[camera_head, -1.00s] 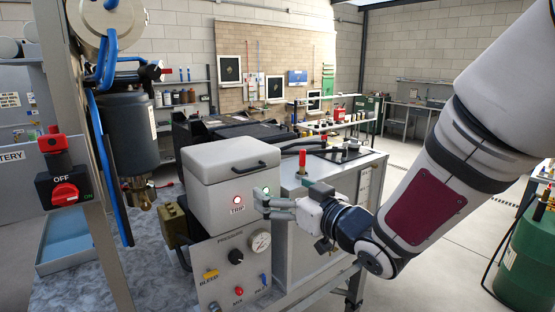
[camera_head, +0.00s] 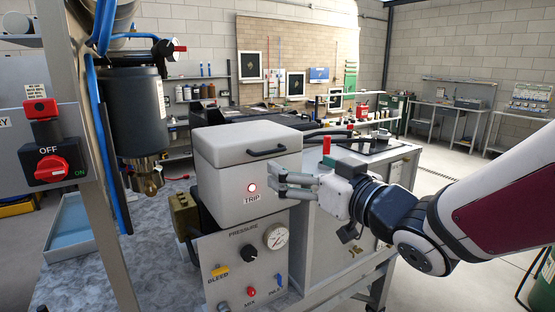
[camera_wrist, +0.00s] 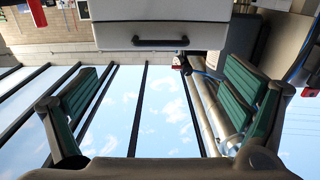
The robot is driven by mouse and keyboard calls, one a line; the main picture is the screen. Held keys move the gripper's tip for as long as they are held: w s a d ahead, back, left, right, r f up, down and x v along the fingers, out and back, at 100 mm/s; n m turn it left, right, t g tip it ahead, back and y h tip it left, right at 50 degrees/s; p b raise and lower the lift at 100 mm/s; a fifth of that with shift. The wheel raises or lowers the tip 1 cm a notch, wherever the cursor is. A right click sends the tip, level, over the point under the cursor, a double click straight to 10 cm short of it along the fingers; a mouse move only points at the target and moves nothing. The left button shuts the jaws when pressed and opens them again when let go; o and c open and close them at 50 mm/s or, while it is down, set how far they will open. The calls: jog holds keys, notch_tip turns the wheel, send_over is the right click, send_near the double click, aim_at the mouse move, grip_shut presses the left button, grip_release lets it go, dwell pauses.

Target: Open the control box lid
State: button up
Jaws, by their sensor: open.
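The control box (camera_head: 225,190) is a light grey box with a lit red TRIP lamp (camera_head: 252,188) on its front. Its lid (camera_head: 240,140) is down and has a dark bar handle (camera_head: 267,152) at the front, which also shows in the wrist view (camera_wrist: 160,43). My gripper (camera_head: 282,185) is in front of the box's right side, below and right of the handle. Its fingers are spread with nothing between the green pads in the wrist view (camera_wrist: 160,85). Whether a fingertip touches the front face I cannot tell.
Below the box is a panel with a pressure gauge (camera_head: 276,237), knob (camera_head: 249,251) and BLEED switch (camera_head: 219,270). A metal post (camera_head: 100,215) and dark cylinder (camera_head: 137,115) stand at left. A grey cabinet (camera_head: 345,240) with a red-topped part (camera_head: 327,146) stands at right.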

aim_at(272, 152)
jog(key=shift+w+f, duration=0.1)
jog(key=x, duration=1.1)
jog(key=shift+a, duration=0.1)
jog(key=shift+c, duration=0.3)
